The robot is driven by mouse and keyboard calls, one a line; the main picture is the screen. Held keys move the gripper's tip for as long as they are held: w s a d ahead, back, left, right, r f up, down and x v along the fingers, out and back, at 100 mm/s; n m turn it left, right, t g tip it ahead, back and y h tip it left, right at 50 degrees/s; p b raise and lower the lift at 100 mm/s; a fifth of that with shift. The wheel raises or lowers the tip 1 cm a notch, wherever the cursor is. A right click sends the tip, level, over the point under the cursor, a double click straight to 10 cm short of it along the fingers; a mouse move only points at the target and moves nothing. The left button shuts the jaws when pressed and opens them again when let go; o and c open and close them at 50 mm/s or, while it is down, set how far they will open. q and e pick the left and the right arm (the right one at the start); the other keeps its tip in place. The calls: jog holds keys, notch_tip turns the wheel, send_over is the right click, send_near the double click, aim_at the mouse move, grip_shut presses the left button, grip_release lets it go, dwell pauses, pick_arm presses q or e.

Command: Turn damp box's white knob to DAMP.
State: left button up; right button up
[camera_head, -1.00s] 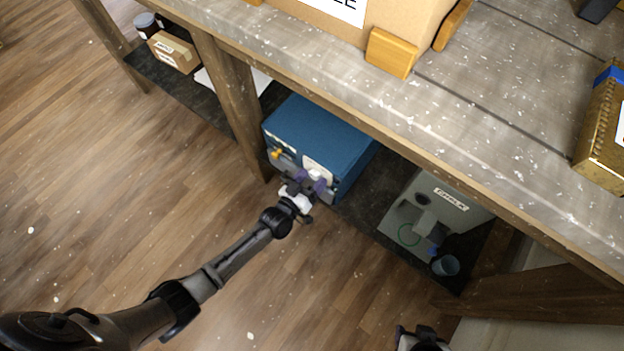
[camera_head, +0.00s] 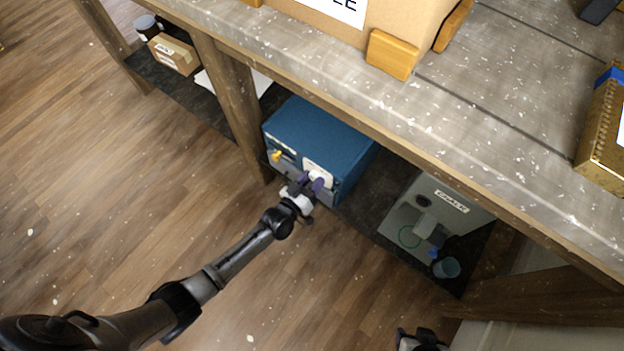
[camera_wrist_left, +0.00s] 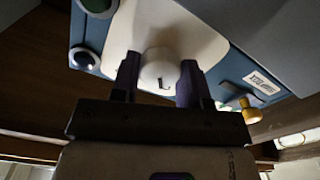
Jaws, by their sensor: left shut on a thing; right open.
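The blue damp box (camera_head: 318,132) stands on the low shelf under the bench, its front facing the open floor. Its white knob (camera_wrist_left: 158,68) sits on a white plate (camera_wrist_left: 195,38) and carries a small dark mark near its lower edge. My left gripper (camera_head: 308,182) is at the box's front; in the left wrist view its fingers (camera_wrist_left: 159,82) stand on either side of the knob, shut on it. The knob is mostly hidden in the head view. No DAMP lettering is readable. My right gripper (camera_head: 420,340) is open and empty at the bottom edge, partly cut off.
A yellow knob (camera_head: 277,155) is on the same box front, beside a small label (camera_wrist_left: 262,82). A grey box marked CHALK (camera_head: 428,210) and a cup (camera_head: 446,267) are right of it. A bench leg (camera_head: 232,100) stands close left. The floor in front is clear.

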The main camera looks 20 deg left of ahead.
pick_arm(q)
jog(key=m+p, duration=0.2)
jog(key=shift+r+m+p, duration=0.15)
jog(key=shift+m+p, duration=0.2)
jog(key=shift+m, duration=0.05)
jog(key=m+p, duration=0.2)
jog(key=m, duration=0.1)
jog(key=shift+m, duration=0.3)
jog(key=m+p, duration=0.1)
jog(key=m, duration=0.2)
jog(key=shift+a+f+m+p, duration=0.15)
jog(key=shift+m+p, duration=0.4)
jog(key=shift+m, duration=1.55)
jog(key=shift+f+m, duration=0.1)
jog(key=shift+m, duration=0.2)
jog(key=o, duration=0.9)
jog(key=shift+o, duration=0.2)
